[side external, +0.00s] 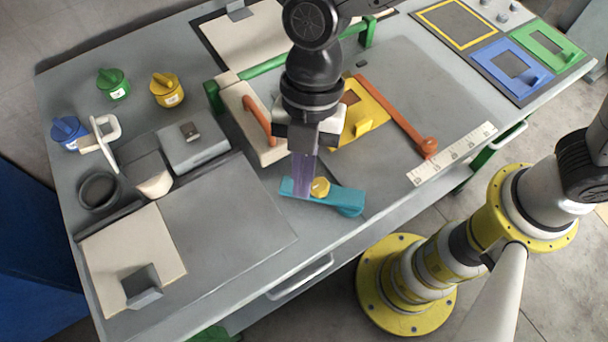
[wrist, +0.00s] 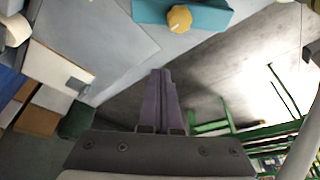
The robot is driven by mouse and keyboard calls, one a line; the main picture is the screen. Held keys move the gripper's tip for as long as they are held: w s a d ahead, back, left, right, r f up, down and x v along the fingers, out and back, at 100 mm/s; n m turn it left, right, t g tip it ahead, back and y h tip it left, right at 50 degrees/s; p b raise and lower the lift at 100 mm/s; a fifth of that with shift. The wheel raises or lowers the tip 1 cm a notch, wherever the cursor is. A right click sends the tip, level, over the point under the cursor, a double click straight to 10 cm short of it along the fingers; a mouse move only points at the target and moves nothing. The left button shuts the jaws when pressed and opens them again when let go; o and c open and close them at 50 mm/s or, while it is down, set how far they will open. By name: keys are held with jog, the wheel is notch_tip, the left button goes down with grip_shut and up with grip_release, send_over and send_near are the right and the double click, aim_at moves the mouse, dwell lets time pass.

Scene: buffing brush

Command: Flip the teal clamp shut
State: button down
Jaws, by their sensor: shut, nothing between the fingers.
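The teal clamp (side external: 345,197) is a flat bar with a rounded right end and a yellow knob (side external: 320,187) on it. It lies near the table's front edge, right of the grey panel. In the wrist view the clamp (wrist: 212,14) shows at the top edge, partly cut off, with its knob (wrist: 179,18). My gripper (side external: 301,190) points down with its purple fingers together and empty, overlapping the clamp's left part in the side view. In the wrist view the fingertips (wrist: 161,73) appear apart from the clamp. I cannot tell their height above it.
An orange bar (side external: 395,115) with a round end lies behind the clamp, beside a yellow plate (side external: 368,122). A white ruler (side external: 452,153) lies to the right. A cream block (side external: 252,125) with an orange handle stands behind left. The grey panel (side external: 225,225) at left is bare.

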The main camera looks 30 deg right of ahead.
aim_at(322, 190)
jog(key=x, duration=0.8)
jog(key=shift+s+f, duration=0.1)
jog(key=shift+f, duration=0.05)
jog(key=shift+w+d, duration=0.8)
jog(key=shift+w, duration=0.1)
jog(key=shift+w+d, duration=0.55)
jog(key=shift+d, duration=0.05)
